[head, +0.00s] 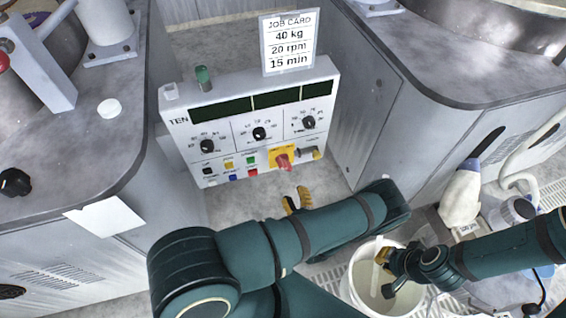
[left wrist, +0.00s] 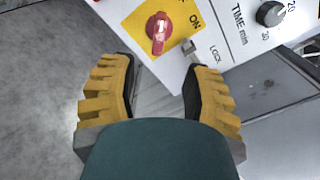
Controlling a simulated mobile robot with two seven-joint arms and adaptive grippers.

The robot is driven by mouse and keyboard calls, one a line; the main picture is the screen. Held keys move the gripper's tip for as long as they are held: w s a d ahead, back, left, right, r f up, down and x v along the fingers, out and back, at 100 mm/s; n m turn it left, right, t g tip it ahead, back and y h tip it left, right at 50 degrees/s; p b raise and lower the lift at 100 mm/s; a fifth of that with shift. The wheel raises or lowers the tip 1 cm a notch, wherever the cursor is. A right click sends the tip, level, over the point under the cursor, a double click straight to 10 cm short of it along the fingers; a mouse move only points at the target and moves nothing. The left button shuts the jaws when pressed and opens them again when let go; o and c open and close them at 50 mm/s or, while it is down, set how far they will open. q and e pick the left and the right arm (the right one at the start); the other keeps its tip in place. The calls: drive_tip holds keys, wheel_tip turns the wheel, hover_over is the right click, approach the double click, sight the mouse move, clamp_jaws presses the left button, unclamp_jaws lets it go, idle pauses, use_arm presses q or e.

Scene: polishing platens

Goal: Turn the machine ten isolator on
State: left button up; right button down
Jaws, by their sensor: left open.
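The machine ten panel (head: 180,148) is a white box marked TEN. Its isolator is a red rotary handle (head: 284,160) on a yellow plate, low on the panel's right side. In the left wrist view, the red handle (left wrist: 157,33) lies beyond the gap between my fingers, with ON printed beside it. A small metal piece (left wrist: 190,49) near the word LOCK is beside the plate. My left gripper (head: 297,200) is open and empty, just short of the panel; it also shows in the left wrist view (left wrist: 160,95). My right gripper (head: 386,272) is at a white bucket; its fingers are unclear.
A job card (head: 289,42) stands on the panel top beside a green lamp (head: 203,77). The white bucket (head: 350,291) stands at lower right. Grey cabinets flank the panel.

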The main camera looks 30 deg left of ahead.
sight(285, 169)
use_arm(q)
drive_tip(key=b+x, duration=0.1)
drive_tip(key=x, duration=1.2)
drive_tip(key=shift+w+a+b, duration=0.15)
drive_tip(key=shift+a+b, duration=0.15)
drive_tip(key=shift+b, duration=0.1)
drive_tip(key=shift+o, duration=0.2)
clamp_jaws()
